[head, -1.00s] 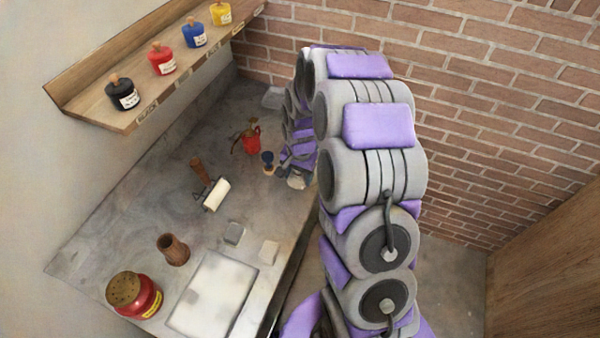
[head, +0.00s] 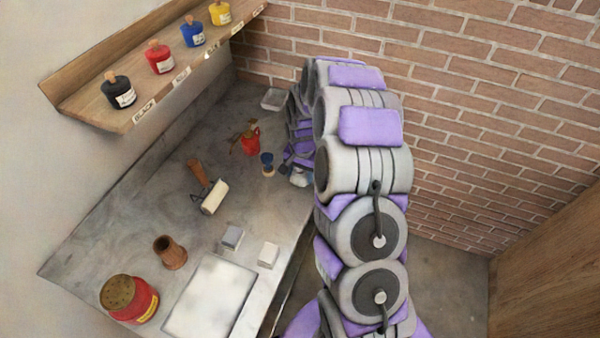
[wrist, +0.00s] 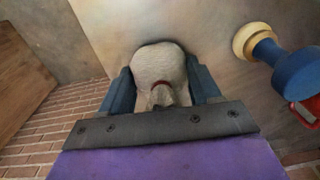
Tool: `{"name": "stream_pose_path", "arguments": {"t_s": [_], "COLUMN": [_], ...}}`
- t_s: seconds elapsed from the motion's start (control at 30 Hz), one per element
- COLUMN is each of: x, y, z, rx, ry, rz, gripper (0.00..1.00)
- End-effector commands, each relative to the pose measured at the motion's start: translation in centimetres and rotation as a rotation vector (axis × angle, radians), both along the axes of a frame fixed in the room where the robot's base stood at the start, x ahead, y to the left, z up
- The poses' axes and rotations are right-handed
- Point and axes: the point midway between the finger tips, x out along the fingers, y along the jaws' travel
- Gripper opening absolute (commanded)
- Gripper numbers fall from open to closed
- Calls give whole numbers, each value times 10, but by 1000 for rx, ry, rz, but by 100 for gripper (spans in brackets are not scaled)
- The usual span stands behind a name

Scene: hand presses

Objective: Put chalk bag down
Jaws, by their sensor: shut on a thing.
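The chalk bag (wrist: 160,66) is a pale, off-white pouch with a red tie round its neck. My gripper (wrist: 161,77) is shut on it, one blue-grey finger on each side, in the wrist view. The bag's rounded end is against or just over the grey worktop (wrist: 205,22); I cannot tell whether it touches. In the head view my gripper (head: 297,172) is low at the worktop's right edge, with a small pale part of the bag (head: 301,181) showing below it.
A roller (head: 212,197), two grey blocks, a white slab (head: 210,298) and a red jar (head: 130,298) are nearer. A shelf of ink jars (head: 150,90) overhangs the left.

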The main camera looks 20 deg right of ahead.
Motion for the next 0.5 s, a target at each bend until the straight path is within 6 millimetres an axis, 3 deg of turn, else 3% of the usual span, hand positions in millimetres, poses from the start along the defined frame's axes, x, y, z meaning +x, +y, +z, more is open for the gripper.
{"name": "stream_pose_path", "arguments": {"t_s": [0.03,0.07,0.3,0.5], "x": [0,0,0,0], "y": [0,0,0,0], "z": [-1,-1,0,0], "rx": [0,0,0,-1], "ry": [0,0,0,-1], "rz": [0,0,0,0], "gripper": [29,65,88,88]}}
